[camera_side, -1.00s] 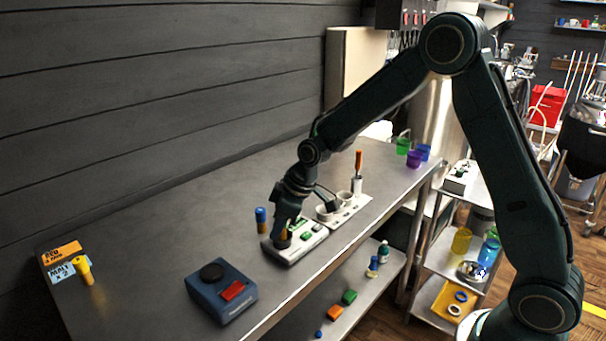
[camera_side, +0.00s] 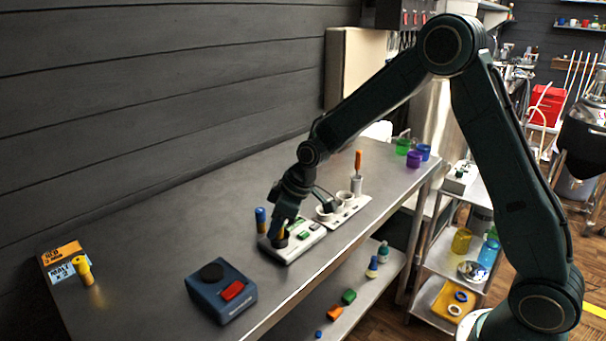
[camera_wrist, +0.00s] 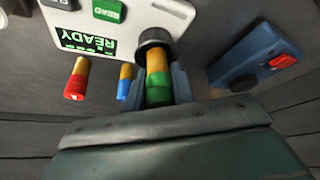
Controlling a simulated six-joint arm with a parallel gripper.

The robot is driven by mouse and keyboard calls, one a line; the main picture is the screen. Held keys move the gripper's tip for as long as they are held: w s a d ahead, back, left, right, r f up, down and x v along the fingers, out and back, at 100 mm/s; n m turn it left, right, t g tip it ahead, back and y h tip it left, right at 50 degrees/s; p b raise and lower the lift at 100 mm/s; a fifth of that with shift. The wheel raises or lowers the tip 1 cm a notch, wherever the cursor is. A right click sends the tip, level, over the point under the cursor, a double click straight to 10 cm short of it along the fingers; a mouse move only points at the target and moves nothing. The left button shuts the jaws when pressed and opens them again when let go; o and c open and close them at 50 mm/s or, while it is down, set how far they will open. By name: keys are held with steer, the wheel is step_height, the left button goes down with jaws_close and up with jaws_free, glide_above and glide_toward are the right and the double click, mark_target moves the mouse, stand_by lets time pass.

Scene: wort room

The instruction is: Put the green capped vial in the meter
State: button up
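The green capped vial (camera_wrist: 158,92) has an amber body and a green cap. My gripper (camera_wrist: 160,88) is shut on it, a finger on each side, in the wrist view. The white meter (camera_wrist: 120,25) has a green READY display and a dark round socket (camera_wrist: 155,36). The vial's far end is at the socket's mouth; I cannot tell how deep it sits. In the side view my gripper (camera_side: 279,238) points down at the near left end of the meter (camera_side: 298,243) and mostly hides the vial.
A blue capped vial (camera_side: 261,219) and a red capped vial (camera_wrist: 77,80) stand close by the meter. A blue box with a red button (camera_side: 221,290) lies nearer. A yellow capped vial (camera_side: 83,269) stands by cards at left. A white holder (camera_side: 343,206) is behind.

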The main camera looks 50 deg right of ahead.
steer(key=shift+s+d+f+g, duration=0.15)
steer(key=shift+s+f, duration=0.15)
steer(key=shift+f, duration=0.2)
steer(key=shift+s+a+f+g, duration=0.15)
steer(key=shift+s+f, duration=0.1)
steer(key=shift+f, duration=0.2)
steer(key=shift+d+r, duration=0.15)
steer(key=shift+r, duration=0.35)
steer(key=shift+o, duration=0.4)
steer(key=v, duration=1)
steer(key=shift+r, duration=0.25)
steer(key=shift+v, duration=0.85)
steer(key=shift+w, duration=0.1)
steer(key=shift+r, duration=0.1)
